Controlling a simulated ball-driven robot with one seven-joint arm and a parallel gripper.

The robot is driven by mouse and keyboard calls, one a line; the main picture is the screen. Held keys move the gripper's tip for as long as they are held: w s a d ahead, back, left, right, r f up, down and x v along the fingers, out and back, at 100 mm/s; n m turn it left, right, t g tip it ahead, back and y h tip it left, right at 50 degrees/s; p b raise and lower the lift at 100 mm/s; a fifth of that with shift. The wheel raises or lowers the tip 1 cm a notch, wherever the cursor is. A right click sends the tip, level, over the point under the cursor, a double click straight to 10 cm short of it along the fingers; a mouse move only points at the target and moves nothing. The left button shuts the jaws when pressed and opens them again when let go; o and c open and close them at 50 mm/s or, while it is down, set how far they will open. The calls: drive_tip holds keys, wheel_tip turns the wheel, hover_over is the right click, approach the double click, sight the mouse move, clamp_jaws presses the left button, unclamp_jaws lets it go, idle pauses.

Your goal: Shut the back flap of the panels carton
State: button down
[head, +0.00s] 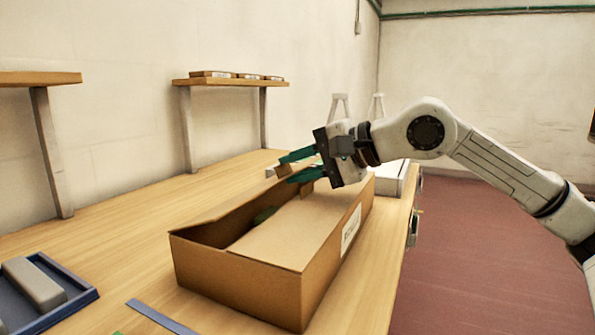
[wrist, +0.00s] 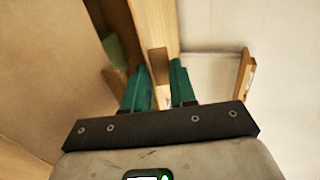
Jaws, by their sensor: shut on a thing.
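The panels carton (head: 240,286) is a long brown box on the wooden bench, with a white label on its right side. A wide flap (head: 300,228) lies flat over its right part. The fingers are shut on a small brown piece, seemingly the back flap (head: 307,187), mostly hidden by the fingers. In the wrist view the brown piece (wrist: 159,66) shows between the fingertips.
A blue tray (head: 75,295) with a grey block stands at the front left, near a blue strip (head: 158,317). A white box (head: 390,178) lies behind the carton. A wall shelf (head: 232,82) holds several flat boxes. The bench (head: 120,235) left of the carton is clear.

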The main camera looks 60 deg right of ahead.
drive_tip(key=shift+f, duration=0.1)
drive_tip(key=c, duration=1)
unclamp_jaws()
drive_tip(key=shift+o, duration=0.2)
